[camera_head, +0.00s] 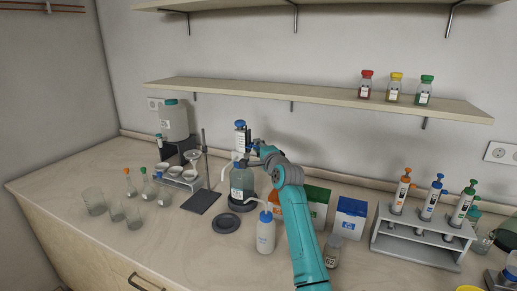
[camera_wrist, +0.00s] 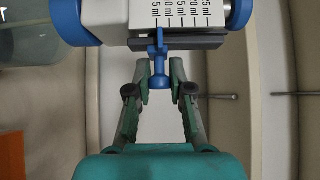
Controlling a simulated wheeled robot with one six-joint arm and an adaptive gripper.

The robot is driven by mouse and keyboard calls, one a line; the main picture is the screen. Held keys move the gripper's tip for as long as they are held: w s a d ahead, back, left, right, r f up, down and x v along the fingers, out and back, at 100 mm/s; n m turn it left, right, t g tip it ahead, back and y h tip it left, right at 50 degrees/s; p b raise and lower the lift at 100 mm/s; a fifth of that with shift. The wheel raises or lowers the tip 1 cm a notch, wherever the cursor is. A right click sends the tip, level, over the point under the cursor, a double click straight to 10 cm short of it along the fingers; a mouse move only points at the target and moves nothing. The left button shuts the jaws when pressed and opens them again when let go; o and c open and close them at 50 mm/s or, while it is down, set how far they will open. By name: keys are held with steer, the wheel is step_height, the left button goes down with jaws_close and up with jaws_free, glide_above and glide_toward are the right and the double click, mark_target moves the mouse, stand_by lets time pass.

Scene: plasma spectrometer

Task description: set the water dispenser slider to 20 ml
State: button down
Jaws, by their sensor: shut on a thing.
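The water dispenser (camera_head: 242,180) stands on the bench, a dark bottle with a white, blue-capped top. In the wrist view its white scale (camera_wrist: 181,12) shows ml marks, and a blue slider knob (camera_wrist: 159,80) sticks out below the scale. My gripper (camera_wrist: 160,84) has its two fingertips closed in on either side of this knob. The exact slider reading is hard to make out. In the head view my gripper (camera_head: 256,152) is at the dispenser's upper right side, and my arm hides part of what is behind it.
A white wash bottle (camera_head: 265,233) and a dark round disc (camera_head: 226,224) stand in front of the dispenser. A blue-and-white box (camera_head: 349,219) and a pipette rack (camera_head: 424,239) are to the right. A stand with funnel (camera_head: 203,190) and several glass beakers are left.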

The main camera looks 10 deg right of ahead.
step_height(320, 180, up, 3)
steer(key=shift+f, duration=0.1)
steer(key=c, duration=1)
jaws_free()
steer(key=s, duration=0.4)
steer(key=s+d, duration=0.1)
steer(key=s, duration=0.3)
steer(key=s+d, duration=0.1)
steer(key=s, duration=0.2)
steer(key=shift+s, duration=0.4)
